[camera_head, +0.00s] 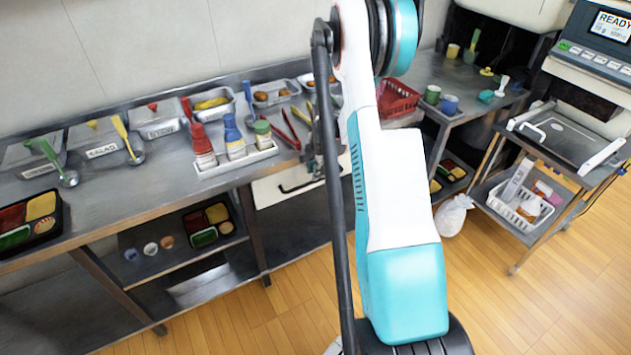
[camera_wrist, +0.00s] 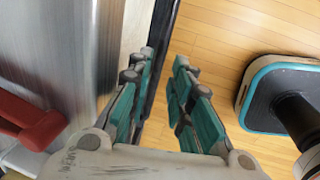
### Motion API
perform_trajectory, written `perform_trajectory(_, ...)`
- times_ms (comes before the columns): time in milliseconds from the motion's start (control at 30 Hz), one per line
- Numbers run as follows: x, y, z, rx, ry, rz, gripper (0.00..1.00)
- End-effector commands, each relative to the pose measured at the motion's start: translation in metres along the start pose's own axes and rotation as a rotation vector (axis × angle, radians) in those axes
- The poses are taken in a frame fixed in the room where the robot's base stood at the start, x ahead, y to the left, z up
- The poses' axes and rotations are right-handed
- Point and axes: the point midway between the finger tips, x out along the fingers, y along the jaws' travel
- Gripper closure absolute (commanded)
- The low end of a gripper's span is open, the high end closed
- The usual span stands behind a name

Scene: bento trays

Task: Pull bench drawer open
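The bench drawer has a white front (camera_head: 268,192) under the counter, left of my arm in the head view. Its dark bar handle (camera_head: 298,187) runs along the front, and my arm hides its right part. In the wrist view the handle (camera_wrist: 164,25) is a long dark bar beside the pale drawer front (camera_wrist: 137,24). My gripper (camera_wrist: 164,57) has its teal fingers apart, with the bar running between them. The left finger is close to the bar; I cannot tell whether it touches. A gap shows at the right finger. The head view mostly hides my gripper behind the arm.
The steel counter (camera_head: 150,185) holds lidded pans, bottles in a white rack (camera_head: 236,160) and utensils. A red basket (camera_head: 397,98) stands right of my arm. A trolley (camera_head: 535,225) stands farther right. Wooden floor (camera_head: 275,320) in front of the drawer is clear.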

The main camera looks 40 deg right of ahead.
Motion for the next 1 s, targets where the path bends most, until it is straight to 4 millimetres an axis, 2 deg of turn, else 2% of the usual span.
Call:
perform_trajectory(33,0.012,0.000,0.000,0.000,0.000,0.000,0.80)
perform_trajectory(100,0.023,-0.001,0.000,0.000,0.000,0.000,0.80)
perform_trajectory(300,0.040,0.000,0.000,0.001,0.000,0.000,0.80)
perform_trajectory(667,0.043,0.000,0.000,0.001,0.000,0.000,0.80)
perform_trajectory(767,0.043,0.000,0.000,0.001,0.000,0.000,1.00)
perform_trajectory(1000,0.043,0.000,0.001,0.001,0.000,0.000,1.00)
